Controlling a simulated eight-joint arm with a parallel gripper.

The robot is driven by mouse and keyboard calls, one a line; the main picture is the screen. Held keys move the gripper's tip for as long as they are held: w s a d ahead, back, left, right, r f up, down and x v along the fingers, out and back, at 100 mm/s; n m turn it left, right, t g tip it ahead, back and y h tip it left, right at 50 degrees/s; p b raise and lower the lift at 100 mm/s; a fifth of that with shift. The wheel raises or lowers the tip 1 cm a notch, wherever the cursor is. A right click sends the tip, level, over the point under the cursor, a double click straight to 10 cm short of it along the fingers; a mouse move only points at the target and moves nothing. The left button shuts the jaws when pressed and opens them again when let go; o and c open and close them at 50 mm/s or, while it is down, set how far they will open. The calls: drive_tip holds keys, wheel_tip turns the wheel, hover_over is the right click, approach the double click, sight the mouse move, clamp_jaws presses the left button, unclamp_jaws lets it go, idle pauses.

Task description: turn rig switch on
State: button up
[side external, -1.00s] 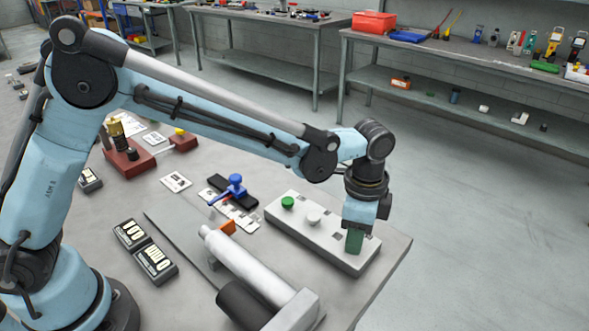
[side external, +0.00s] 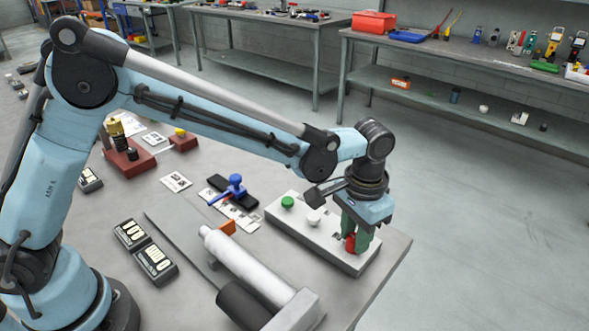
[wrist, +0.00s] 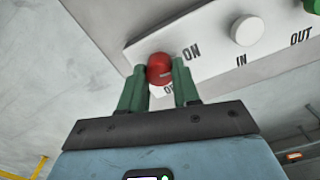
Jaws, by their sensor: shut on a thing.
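The rig switch is a red knob (side external: 350,243) at the near right end of a pale switch panel (side external: 273,217). In the wrist view the red knob (wrist: 160,68) sits between my green fingers, with the word ON to its right and a partly hidden label, starting "OF", below it. My gripper (wrist: 161,82) is shut on the red knob, one finger on each side. In the side view my gripper (side external: 356,240) points down at the panel and partly hides the knob. I cannot tell which label the knob points to.
A white knob (side external: 313,218), marked IN and OUT in the wrist view, and a green knob (side external: 288,202) stand on the same panel. A blue-handled clamp (side external: 235,185) and a metal cylinder (side external: 245,265) lie to the left. The table edge is close on the right.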

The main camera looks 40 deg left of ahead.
sight(354, 237)
drive_tip(key=shift+n, duration=0.6)
drive_tip(key=o, duration=1.1)
drive_tip(key=shift+c, duration=0.2)
wheel_tip(354, 237, up, 12)
drive_tip(key=shift+a+r, duration=0.1)
